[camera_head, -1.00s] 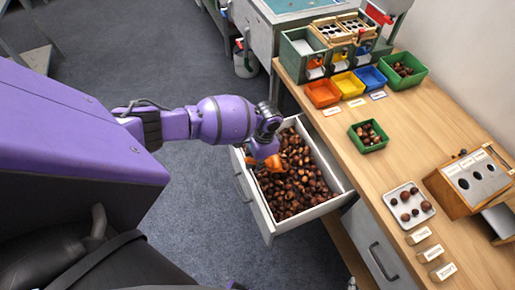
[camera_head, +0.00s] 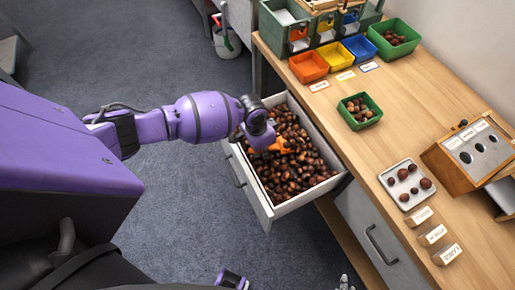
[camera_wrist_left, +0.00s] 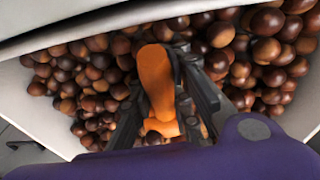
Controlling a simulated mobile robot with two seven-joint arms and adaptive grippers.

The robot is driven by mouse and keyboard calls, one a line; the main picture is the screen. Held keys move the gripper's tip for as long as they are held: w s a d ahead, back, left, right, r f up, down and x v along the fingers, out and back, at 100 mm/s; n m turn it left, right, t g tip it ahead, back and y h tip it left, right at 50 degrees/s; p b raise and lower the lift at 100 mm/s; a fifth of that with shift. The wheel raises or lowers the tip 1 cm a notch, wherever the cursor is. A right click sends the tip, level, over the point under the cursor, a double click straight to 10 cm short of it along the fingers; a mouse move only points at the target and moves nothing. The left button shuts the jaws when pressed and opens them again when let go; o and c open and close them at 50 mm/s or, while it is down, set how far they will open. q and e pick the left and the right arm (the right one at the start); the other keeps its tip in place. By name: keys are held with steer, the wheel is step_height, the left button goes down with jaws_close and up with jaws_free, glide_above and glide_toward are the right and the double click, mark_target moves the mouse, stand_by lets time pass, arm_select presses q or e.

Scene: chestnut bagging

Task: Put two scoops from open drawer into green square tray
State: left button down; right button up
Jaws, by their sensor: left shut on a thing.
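The open white drawer (camera_head: 335,188) is filled with brown chestnuts (camera_head: 292,172). My left gripper (camera_head: 256,137) is over its left part, shut on an orange scoop (camera_head: 277,147). The scoop is low at the chestnuts; whether any lie in it is unclear. In the left wrist view the scoop (camera_wrist_left: 156,85) sits between the fingers (camera_wrist_left: 165,110), with chestnuts (camera_wrist_left: 85,75) around and below. The small green square tray (camera_head: 362,124) stands on the bench and has several chestnuts in it. What seems to be the tip of my right gripper (camera_head: 345,283) shows at the bottom edge.
On the wooden bench (camera_head: 345,150) stand orange (camera_head: 309,67), yellow (camera_head: 336,57) and blue (camera_head: 361,47) bins and a larger green bin (camera_head: 398,47) with chestnuts. Bare bench surrounds the small tray.

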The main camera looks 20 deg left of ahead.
arm_select(q)
steer(key=shift+w+d+f+t+h, duration=0.2)
steer(key=shift+w+d+t+h, duration=0.1)
steer(key=shift+w, duration=0.05)
steer(key=r, duration=0.1)
steer(key=r+t+h+p, duration=0.1)
steer(key=r, duration=0.1)
steer(key=r+t+p, duration=0.1)
steer(key=r, duration=0.1)
steer(key=shift+s+a+r+h, duration=0.15)
steer(key=shift+a+h, duration=0.2)
steer(key=shift+h, duration=0.05)
steer(key=shift+s+a+r+t+h+p, duration=0.15)
steer(key=shift+r+p, duration=0.1)
steer(key=shift+r, duration=0.25)
steer(key=shift+s+a+r+t+h+p, duration=0.1)
steer(key=shift+s+r+t+h+p, duration=0.1)
steer(key=shift+r, duration=0.25)
steer(key=shift+w+d, duration=0.1)
